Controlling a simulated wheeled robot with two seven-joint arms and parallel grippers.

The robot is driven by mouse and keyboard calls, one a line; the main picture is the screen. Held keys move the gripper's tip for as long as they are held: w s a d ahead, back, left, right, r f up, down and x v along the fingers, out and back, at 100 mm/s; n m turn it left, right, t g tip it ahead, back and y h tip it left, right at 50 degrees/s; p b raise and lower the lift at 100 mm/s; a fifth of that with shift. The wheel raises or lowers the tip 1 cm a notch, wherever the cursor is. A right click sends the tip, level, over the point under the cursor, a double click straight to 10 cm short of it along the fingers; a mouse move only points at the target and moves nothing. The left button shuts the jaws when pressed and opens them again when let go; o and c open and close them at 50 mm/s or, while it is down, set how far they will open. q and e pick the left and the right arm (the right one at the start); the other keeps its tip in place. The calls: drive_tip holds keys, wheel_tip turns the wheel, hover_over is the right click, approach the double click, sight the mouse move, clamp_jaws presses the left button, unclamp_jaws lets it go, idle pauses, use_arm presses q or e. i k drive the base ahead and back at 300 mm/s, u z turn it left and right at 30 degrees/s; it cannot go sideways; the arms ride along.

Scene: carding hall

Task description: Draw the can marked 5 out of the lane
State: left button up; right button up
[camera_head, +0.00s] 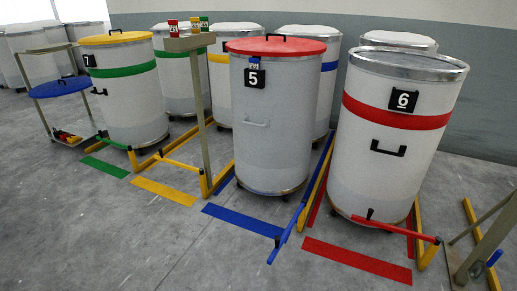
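The can marked 5 (272,152) is a tall pale grey cylinder with a red lid (276,46) and a dark top handle. It carries a black plate with a white 5 (254,78), a small blue tag above it, and a pale side handle (256,123) facing me. It stands upright in a lane behind a blue floor stripe (242,220). A blue bar (285,236) at the lane's right front corner points out towards me and does not cross the can's front. Neither of my grippers is in view.
Can 6 (392,165), red-banded, stands close on the right behind a red bar (398,228). Can 7 (126,100) stands left. A post (199,115) with small coloured blocks rises left of can 5. More cans stand behind. Grey floor in front is clear. A slanted frame (485,242) stands lower right.

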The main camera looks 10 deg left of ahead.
sight(274, 108)
drive_tip(key=z, duration=1.1)
drive_tip(key=i, duration=1.75)
drive_tip(key=u, duration=0.75)
